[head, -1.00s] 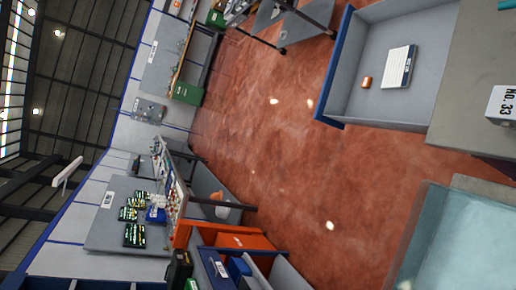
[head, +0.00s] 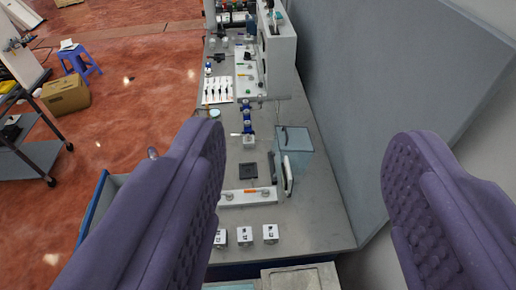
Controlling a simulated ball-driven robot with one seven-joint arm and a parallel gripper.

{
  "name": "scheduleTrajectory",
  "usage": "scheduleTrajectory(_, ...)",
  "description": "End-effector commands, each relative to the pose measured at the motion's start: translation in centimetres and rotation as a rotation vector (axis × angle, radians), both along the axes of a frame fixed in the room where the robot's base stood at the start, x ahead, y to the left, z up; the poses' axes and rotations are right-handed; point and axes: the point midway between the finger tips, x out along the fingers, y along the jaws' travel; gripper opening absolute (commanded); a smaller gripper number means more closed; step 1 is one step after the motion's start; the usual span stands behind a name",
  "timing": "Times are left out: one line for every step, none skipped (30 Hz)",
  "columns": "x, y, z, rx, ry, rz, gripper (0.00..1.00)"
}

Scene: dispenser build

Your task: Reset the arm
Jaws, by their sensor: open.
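My gripper (head: 304,185) shows as two purple ribbed fingers, one at the left and one at the right of the head view. They are wide apart with nothing between them, over the near part of a grey workbench (head: 325,205). The bench top lies below and beyond the fingertips. The left finger covers part of the bench's left edge and the floor beside it.
Small numbered white boxes (head: 244,236) stand at the bench's near end. A translucent blue-grey container (head: 292,142) and a stand with blue parts (head: 247,120) are farther back. A grey panel (head: 385,80) rises on the right. Open red floor, a blue stool (head: 80,62) and a cardboard box (head: 66,95) are left.

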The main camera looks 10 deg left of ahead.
Motion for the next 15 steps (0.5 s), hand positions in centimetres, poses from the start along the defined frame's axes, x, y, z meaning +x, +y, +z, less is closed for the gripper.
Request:
scheduleTrajectory(0.0,0.0,-0.5,0.000,0.001,0.000,0.61)
scheduleTrajectory(0.0,0.0,-0.8,0.000,0.001,0.000,0.61)
scheduleTrajectory(0.0,0.0,-1.4,0.000,0.001,0.000,0.61)
scheduleTrajectory(0.0,0.0,-2.0,-0.001,0.001,0.000,0.61)
scheduleTrajectory(0.0,0.0,-2.7,-0.001,0.002,0.000,0.61)
scheduleTrajectory(0.0,0.0,-3.7,-0.001,0.002,0.000,0.61)
scheduleTrajectory(0.1,0.0,-4.6,-0.001,0.002,0.000,0.61)
scheduleTrajectory(0.1,0.0,-5.6,-0.001,0.002,0.000,0.61)
scheduleTrajectory(0.1,0.0,-7.0,-0.001,0.002,0.000,0.61)
scheduleTrajectory(0.1,0.0,-8.1,-0.001,0.002,0.000,0.61)
scheduleTrajectory(0.1,0.0,-9.3,-0.001,0.002,0.000,0.61)
scheduleTrajectory(0.1,0.0,-11.0,-0.001,0.002,0.000,0.61)
scheduleTrajectory(0.1,0.0,-12.2,-0.001,0.002,0.000,0.61)
scheduleTrajectory(0.1,0.0,-13.4,-0.001,0.002,0.000,0.61)
scheduleTrajectory(0.1,0.0,-15.0,-0.001,0.002,0.000,0.61)
